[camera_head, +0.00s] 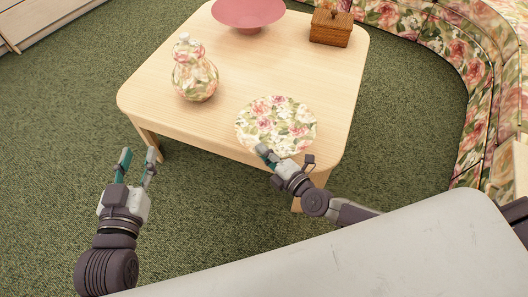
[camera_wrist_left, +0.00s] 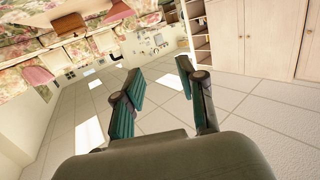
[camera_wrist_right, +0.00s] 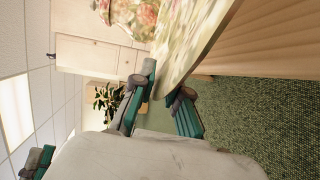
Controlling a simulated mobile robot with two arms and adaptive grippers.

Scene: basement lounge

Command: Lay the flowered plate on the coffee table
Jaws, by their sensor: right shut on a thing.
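The flowered plate (camera_head: 277,124) is round with pink roses and green leaves. In the head view it shows over the near right part of the light wooden coffee table (camera_head: 140,98). My right gripper (camera_head: 270,157) is shut on the plate's near rim; the plate (camera_wrist_right: 195,45) also shows between its fingers in the right wrist view. There the plate appears beside the table's edge (camera_wrist_right: 265,45); whether it touches the tabletop I cannot tell. My left gripper (camera_head: 138,163) is open and empty, off the table's near left side.
A flowered vase (camera_head: 195,77) stands on the table's left part. A pink bowl (camera_head: 248,13) and a wooden box (camera_head: 331,27) stand at the back. A flowered sofa (camera_head: 470,70) curves around the right. The middle tabletop is clear.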

